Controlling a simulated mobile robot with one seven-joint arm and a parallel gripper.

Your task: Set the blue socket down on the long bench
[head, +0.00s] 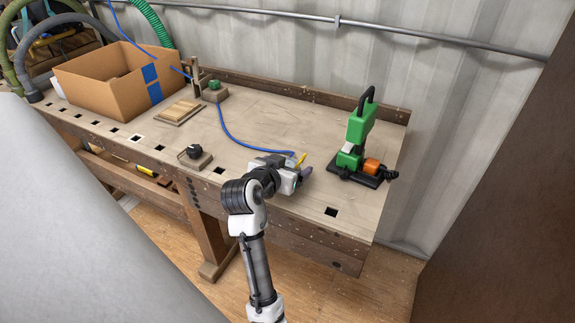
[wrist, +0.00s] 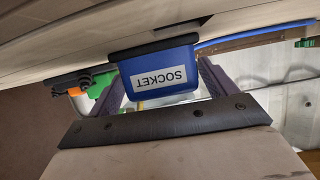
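The blue socket (wrist: 157,72), with a white SOCKET label and a dark rim, sits between the purple fingers of my gripper (wrist: 160,88) in the wrist view. The fingers lie along its two sides and appear closed on it. The long bench (head: 270,115) has a pale wooden top. In the head view my gripper (head: 302,171) is over the bench's right part, low near the top, and hides most of the socket. A yellow piece shows beside the fingers. I cannot tell whether the socket touches the bench.
A green tool (head: 358,133) on a black base stands to the right. A blue cable (head: 238,138) runs from the gripper back to the left. Bench room behind the gripper is clear.

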